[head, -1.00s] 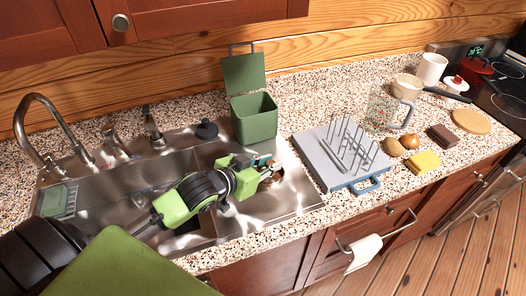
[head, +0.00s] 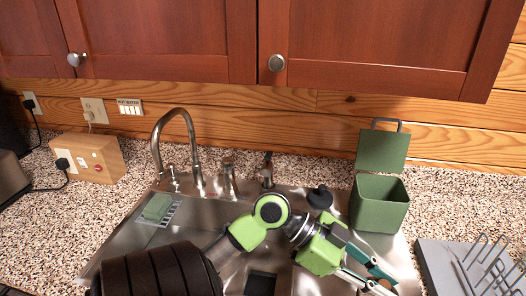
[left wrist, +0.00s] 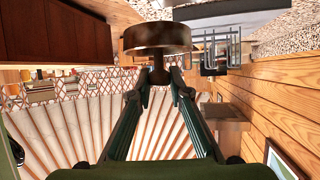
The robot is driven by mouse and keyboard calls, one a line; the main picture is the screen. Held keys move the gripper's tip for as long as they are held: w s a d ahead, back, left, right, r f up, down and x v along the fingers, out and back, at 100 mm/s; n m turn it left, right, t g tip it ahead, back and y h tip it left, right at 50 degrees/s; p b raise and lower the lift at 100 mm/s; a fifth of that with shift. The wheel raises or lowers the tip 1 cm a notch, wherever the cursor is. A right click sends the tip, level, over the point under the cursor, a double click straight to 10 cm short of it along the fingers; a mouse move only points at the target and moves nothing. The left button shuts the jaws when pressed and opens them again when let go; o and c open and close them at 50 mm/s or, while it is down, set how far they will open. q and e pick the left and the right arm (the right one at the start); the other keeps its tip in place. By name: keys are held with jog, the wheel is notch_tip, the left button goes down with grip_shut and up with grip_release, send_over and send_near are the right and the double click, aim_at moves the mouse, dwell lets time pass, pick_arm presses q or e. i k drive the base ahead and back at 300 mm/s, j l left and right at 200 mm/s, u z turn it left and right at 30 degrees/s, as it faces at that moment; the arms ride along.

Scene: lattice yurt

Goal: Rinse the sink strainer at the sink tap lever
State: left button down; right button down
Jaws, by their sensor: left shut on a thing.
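My left gripper (left wrist: 160,84) is shut on the knob of the sink strainer (left wrist: 158,38), a brown, worn, round disc, in the left wrist view. In the head view the left gripper (head: 374,276) is over the right part of the sink, low in the picture; the strainer is mostly cut off or hidden there. The curved metal sink tap (head: 182,142) stands behind the sink, left of my gripper and apart from it. Small metal fittings (head: 229,178) stand beside it; I cannot tell which is the lever. My right gripper is not in view.
A green lidded bin (head: 379,204) stands close behind my left gripper. A black stopper (head: 320,197) is at the sink's back rim. A green sponge (head: 157,207) lies on a rack at the left. A grey dish rack (head: 445,268) is at the right. Cabinets (head: 365,45) hang above.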

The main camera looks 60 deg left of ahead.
aim_at(235, 185)
jog(key=i+u, duration=0.15)
jog(key=u, duration=0.2)
jog(key=i+u, duration=0.1)
jog(key=u, duration=1.85)
jog(key=i, duration=0.05)
